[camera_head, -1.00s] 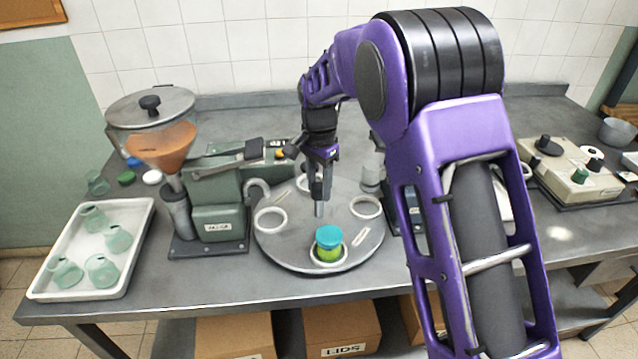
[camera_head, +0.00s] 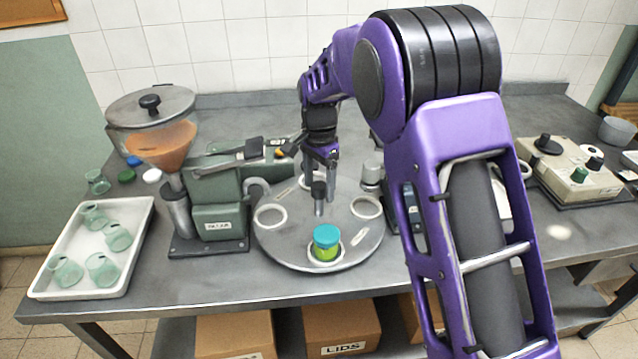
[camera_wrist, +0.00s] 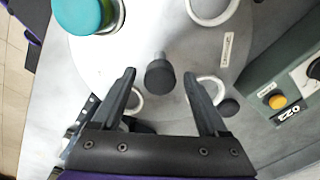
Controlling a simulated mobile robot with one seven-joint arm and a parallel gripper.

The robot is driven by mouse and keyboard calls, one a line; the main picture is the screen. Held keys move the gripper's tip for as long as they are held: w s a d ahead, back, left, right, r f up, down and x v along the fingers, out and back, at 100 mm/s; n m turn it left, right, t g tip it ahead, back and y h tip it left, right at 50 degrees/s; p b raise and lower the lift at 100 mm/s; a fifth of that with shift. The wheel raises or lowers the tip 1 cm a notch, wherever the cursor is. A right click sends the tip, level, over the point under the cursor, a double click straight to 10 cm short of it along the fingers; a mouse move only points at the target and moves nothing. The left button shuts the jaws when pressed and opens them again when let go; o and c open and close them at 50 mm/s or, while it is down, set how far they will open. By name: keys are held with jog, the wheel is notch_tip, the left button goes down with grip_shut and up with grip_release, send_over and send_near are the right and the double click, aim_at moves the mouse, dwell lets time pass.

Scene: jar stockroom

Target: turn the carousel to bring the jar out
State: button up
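The jar (camera_head: 326,245) has a teal lid and green contents. It stands upright in a white ring near the front edge of the round grey carousel (camera_head: 285,247), and shows at the top left of the wrist view (camera_wrist: 85,14). A dark-topped knob (camera_head: 319,190) rises from the carousel's middle. My gripper (camera_head: 320,172) is above the knob. In the wrist view, its two fingers (camera_wrist: 160,80) are spread on either side of the knob (camera_wrist: 160,73), with gaps on both sides. It holds nothing.
A green filling machine (camera_head: 218,200) with a hopper (camera_head: 155,140) stands left of the carousel. Another machine stands close on its right, partly hidden by my arm. A white tray (camera_head: 65,283) of several empty jars lies at far left. A control box (camera_head: 575,178) sits at right.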

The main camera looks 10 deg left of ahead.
jog(key=shift+r, duration=0.1)
notch_tip(320, 180, up, 17)
jog(key=shift+r, duration=0.15)
dwell(0.4)
